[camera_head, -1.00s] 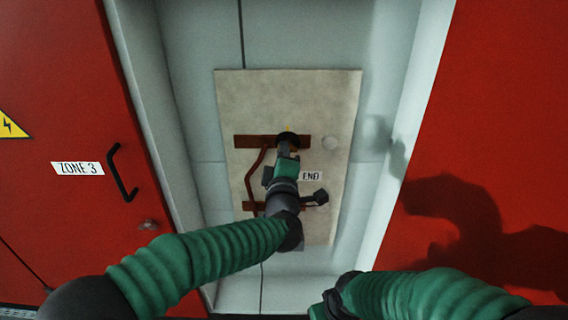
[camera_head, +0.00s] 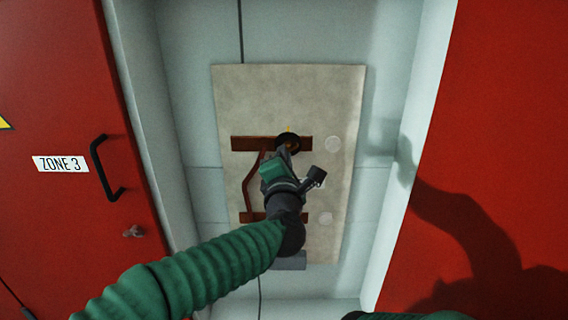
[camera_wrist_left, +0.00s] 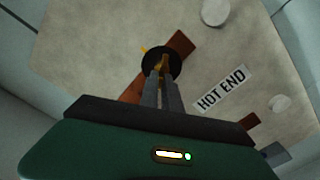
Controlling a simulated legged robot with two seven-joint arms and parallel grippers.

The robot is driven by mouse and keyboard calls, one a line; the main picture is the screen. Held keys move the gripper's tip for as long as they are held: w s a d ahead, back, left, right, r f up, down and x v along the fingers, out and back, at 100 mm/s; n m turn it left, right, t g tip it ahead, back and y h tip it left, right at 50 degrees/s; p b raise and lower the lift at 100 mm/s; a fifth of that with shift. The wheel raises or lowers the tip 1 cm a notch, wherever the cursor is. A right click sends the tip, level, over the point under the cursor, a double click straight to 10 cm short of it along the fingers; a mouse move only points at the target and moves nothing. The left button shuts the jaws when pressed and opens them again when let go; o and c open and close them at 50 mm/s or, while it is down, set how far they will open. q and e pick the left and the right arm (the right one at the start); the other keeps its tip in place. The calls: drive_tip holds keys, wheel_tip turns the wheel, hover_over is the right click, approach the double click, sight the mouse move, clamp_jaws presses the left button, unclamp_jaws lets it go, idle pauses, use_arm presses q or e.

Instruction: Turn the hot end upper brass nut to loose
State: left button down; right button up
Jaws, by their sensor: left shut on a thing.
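The upper brass nut (camera_wrist_left: 165,62) shows as a small brass-coloured part in front of a round black disc (camera_wrist_left: 154,68) in the left wrist view. The disc sits on the upper red-brown bar (camera_head: 250,143) in the head view. My left gripper (camera_wrist_left: 162,78) has its two fingers close together with their tips at the nut, shut on it. In the head view, my left gripper (camera_head: 287,151) reaches up to the disc and hides most of the nut. A HOT END label (camera_wrist_left: 222,89) is beside the fingers. My right gripper is out of view.
A pale board (camera_head: 240,95) carries the bars and two pale round discs, upper (camera_head: 332,144) and lower (camera_head: 325,218). A lower red-brown bar (camera_head: 248,217) is partly hidden. Red panels flank the recess; the left one has a black handle (camera_head: 105,170) and a ZONE 3 label (camera_head: 61,164).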

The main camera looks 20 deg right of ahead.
use_arm(q)
drive_tip(key=shift+f, duration=0.45)
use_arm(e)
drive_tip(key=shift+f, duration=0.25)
use_arm(q)
drive_tip(key=c, duration=1.6)
unclamp_jaws()
drive_tip(key=shift+o, duration=0.2)
drive_tip(key=shift+r, duration=0.15)
drive_tip(key=shift+r, duration=0.15)
